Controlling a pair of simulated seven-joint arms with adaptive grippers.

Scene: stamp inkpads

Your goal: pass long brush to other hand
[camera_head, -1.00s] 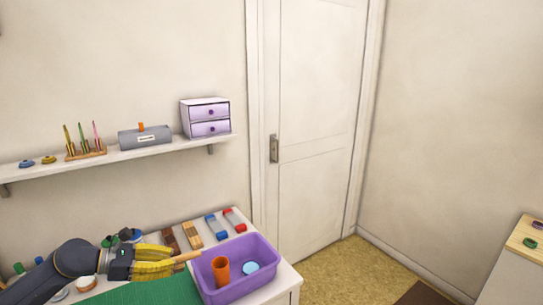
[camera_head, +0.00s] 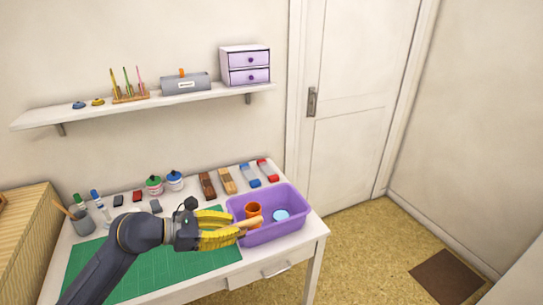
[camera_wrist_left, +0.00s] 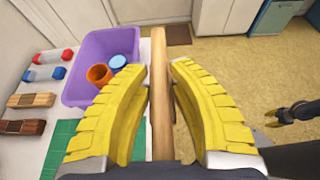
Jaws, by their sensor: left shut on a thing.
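The long brush shows as a pale wooden handle (camera_head: 250,222); I cannot make out a bristle end. My left gripper (camera_head: 235,231) is shut on it, with yellow ribbed fingers on either side, above the right end of the green mat by the purple bin. In the left wrist view the handle (camera_wrist_left: 160,85) runs lengthwise between the fingers, past the purple bin's side. My right gripper (camera_wrist_left: 285,113) shows small at the right edge of that view, over the floor and away from the brush.
The purple bin (camera_head: 297,226) holds an orange cup (camera_head: 254,211) and a blue round thing (camera_head: 281,215). A green mat (camera_head: 95,262) covers the front of the table. Ink bottles, pads and wooden blocks line the back. Open floor lies to the right.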

